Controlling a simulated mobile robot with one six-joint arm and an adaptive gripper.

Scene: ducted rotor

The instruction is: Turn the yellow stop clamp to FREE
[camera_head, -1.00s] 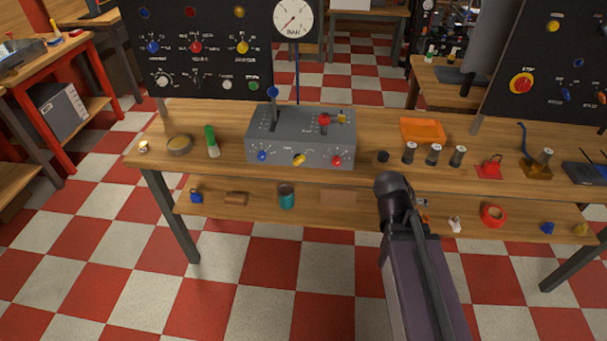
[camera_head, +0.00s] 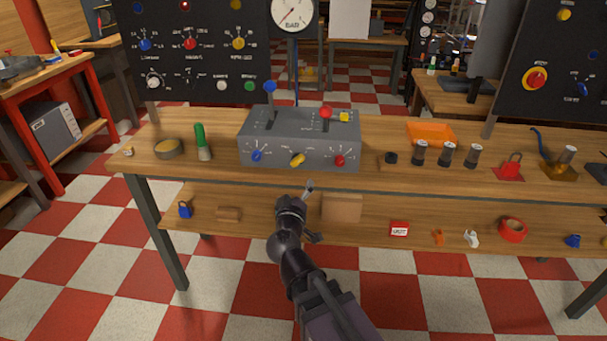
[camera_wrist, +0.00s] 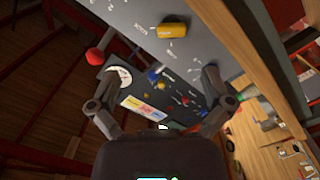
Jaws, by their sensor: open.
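A grey control box (camera_head: 255,151) stands on the bench. Its sloped front carries a blue knob (camera_head: 257,155), a yellow bar-shaped knob (camera_head: 297,160) and a red knob (camera_head: 340,160). A small yellow block (camera_head: 344,117) sits on top beside the red-tipped lever (camera_head: 326,113). Labels are too small to read, so I cannot tell which yellow part is the stop clamp. My gripper (camera_head: 310,186) is below and in front of the box, apart from it. In the wrist view my gripper (camera_wrist: 160,92) is open and empty; a yellow part (camera_wrist: 172,31) on a grey face lies beyond the fingers.
A blue-tipped lever (camera_head: 270,87) rises from the box's left. A green-topped item (camera_head: 201,140) stands left of the box; dark cylinders (camera_head: 446,154) and an orange tray (camera_head: 431,132) are to its right. The lower shelf (camera_head: 270,232) holds a cardboard box (camera_head: 342,207) and small items.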

